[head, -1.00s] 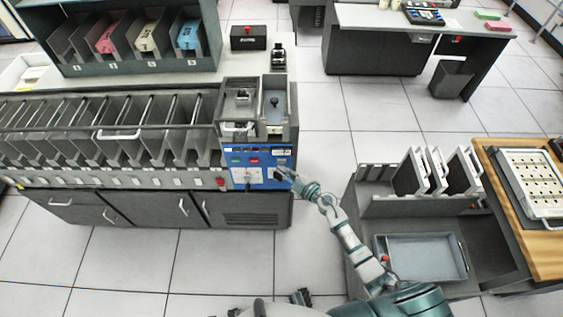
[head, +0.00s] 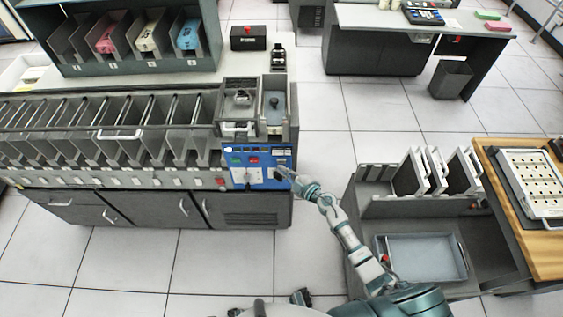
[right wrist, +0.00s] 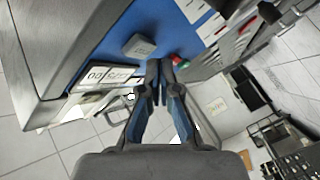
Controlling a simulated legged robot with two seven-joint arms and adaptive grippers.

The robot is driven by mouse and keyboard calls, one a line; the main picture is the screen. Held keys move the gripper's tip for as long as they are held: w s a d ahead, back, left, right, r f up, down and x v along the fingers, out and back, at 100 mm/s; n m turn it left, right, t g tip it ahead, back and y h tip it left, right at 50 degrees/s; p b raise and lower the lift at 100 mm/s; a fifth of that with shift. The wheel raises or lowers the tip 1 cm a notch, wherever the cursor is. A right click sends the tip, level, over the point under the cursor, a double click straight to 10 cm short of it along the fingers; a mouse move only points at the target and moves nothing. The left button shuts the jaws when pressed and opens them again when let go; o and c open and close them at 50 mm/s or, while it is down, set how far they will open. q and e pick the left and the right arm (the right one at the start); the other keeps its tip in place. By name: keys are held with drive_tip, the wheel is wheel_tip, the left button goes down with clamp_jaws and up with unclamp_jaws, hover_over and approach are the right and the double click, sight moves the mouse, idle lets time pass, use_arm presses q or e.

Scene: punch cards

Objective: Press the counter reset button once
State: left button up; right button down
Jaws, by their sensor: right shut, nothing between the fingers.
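The blue control panel (head: 240,181) is on the right end of the long card machine. In the right wrist view, a grey square button (right wrist: 139,46) sits on this panel beside a white counter display (right wrist: 104,76) with dark digits. My right gripper (head: 282,172) is at the panel's right part, and its fingers are shut and empty. In the right wrist view its fingertips (right wrist: 160,66) show just below and right of the grey button; I cannot tell if they touch it. A dark part (head: 300,297) at the bottom edge may be my left gripper; its jaws are unclear.
A green button (head: 236,161) and a red button (head: 253,160) are on the same panel. A red knob (head: 221,183) is left of it. A cart with a grey tray (head: 425,258) stands right of my right arm. The floor in front of the machine is clear.

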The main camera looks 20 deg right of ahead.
drive_tip(key=shift+w+d+r, duration=0.1)
drive_tip(key=shift+w, duration=0.3)
drive_tip(key=shift+w+d, duration=0.15)
drive_tip(key=shift+w, duration=0.3)
idle(0.7)
drive_tip(key=shift+s, duration=0.1)
drive_tip(key=shift+s+a+p, duration=0.25)
drive_tip(key=shift+s+p, duration=0.45)
drive_tip(key=shift+s, duration=0.1)
